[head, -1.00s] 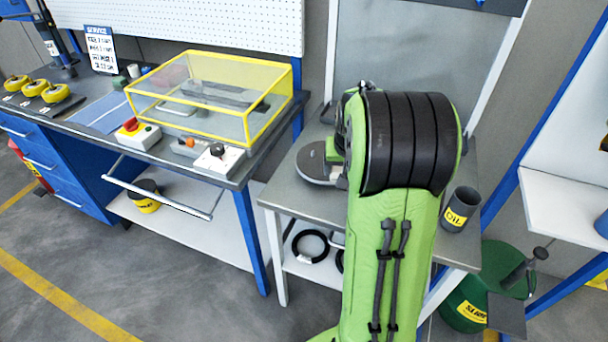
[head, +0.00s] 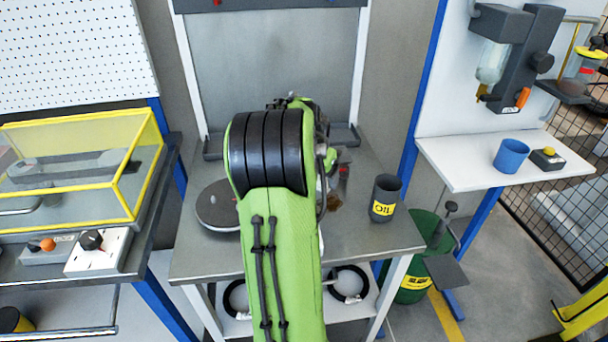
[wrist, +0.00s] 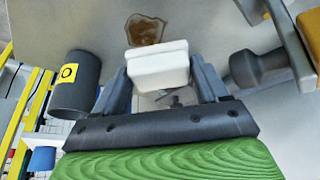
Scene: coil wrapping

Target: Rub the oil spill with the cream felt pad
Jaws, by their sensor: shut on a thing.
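The cream felt pad (wrist: 158,68) is a pale block held between both fingers of my gripper (wrist: 160,72) in the wrist view. The oil spill (wrist: 145,29) is a brown patch on the grey tabletop, just beyond the pad in that view. I cannot tell whether the pad touches the table. In the head view a brown bit of the spill (head: 333,201) shows right of my arm, which hides my gripper and the pad.
A dark cup labelled OIL (head: 384,198) stands on the grey table (head: 350,235) right of the spill; it also shows in the wrist view (wrist: 76,85). A round grey device (head: 216,207) sits left of my arm. A white shelf (head: 475,172) holds a blue cup (head: 511,155).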

